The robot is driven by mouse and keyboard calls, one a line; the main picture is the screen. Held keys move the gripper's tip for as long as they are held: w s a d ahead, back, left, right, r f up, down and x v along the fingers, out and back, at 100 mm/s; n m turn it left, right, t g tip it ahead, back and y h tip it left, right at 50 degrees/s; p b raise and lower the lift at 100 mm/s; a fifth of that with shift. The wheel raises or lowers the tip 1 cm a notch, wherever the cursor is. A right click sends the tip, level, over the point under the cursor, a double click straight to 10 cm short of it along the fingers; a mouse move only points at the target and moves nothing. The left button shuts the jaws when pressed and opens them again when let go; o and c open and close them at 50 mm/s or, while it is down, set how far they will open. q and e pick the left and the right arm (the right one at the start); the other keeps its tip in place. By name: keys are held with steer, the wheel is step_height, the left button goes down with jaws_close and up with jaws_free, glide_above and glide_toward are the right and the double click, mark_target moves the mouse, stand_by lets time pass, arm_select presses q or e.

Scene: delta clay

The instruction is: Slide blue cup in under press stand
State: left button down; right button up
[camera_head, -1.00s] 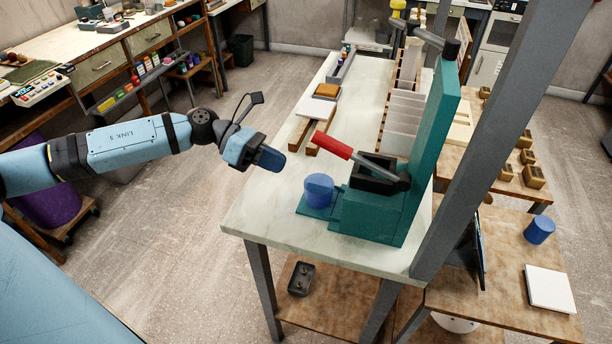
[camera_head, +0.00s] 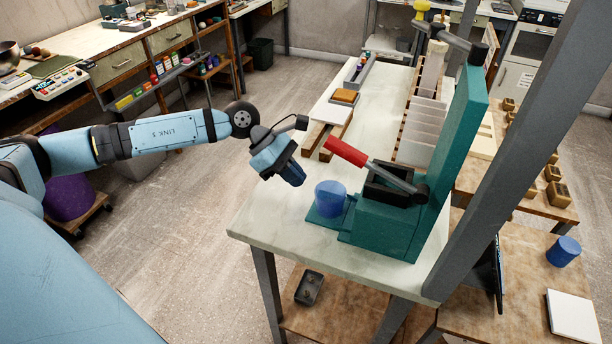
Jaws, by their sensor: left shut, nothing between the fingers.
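The blue cup (camera_head: 330,199) stands upright on the low front plate of the teal press stand (camera_head: 385,232), at the stand's left side. The stand has a tall teal upright (camera_head: 458,150) and a lever with a red handle (camera_head: 346,151) pointing left above the cup. My left gripper (camera_head: 294,176) is shut and empty, just left of the cup and a little above it, tilted down towards it. A gap shows between fingertips and cup. The fingers are seen from behind, so their tips are partly hidden. My right gripper is out of view.
The press stand is on a pale worktable (camera_head: 275,225). A grey post (camera_head: 510,150) rises at the right. Behind are wooden bars with an orange block (camera_head: 345,96), and grey panels in a rack. Another blue cylinder (camera_head: 563,251) stands on the right-hand table.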

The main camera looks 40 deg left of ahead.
arm_select(q)
steer(key=shift+w+d+r, duration=0.1)
steer(key=shift+w+d, duration=0.05)
steer(key=shift+d, duration=0.5)
steer(key=shift+w+d, duration=0.15)
steer(key=shift+d, duration=0.5)
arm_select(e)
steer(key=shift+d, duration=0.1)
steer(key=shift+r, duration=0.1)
arm_select(q)
steer(key=shift+d, duration=0.1)
steer(key=d, duration=0.3)
steer(key=w+d+b, duration=0.1)
steer(key=d, duration=0.3)
steer(key=w+d, duration=0.1)
steer(key=d, duration=0.2)
steer(key=shift+w+d+b, duration=0.15)
steer(key=shift+w+b, duration=0.1)
steer(key=shift+b, duration=0.1)
steer(key=shift+w+d, duration=0.1)
steer(key=shift+d, duration=0.2)
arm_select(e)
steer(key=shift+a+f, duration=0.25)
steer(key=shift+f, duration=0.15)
arm_select(q)
steer(key=shift+a, duration=0.1)
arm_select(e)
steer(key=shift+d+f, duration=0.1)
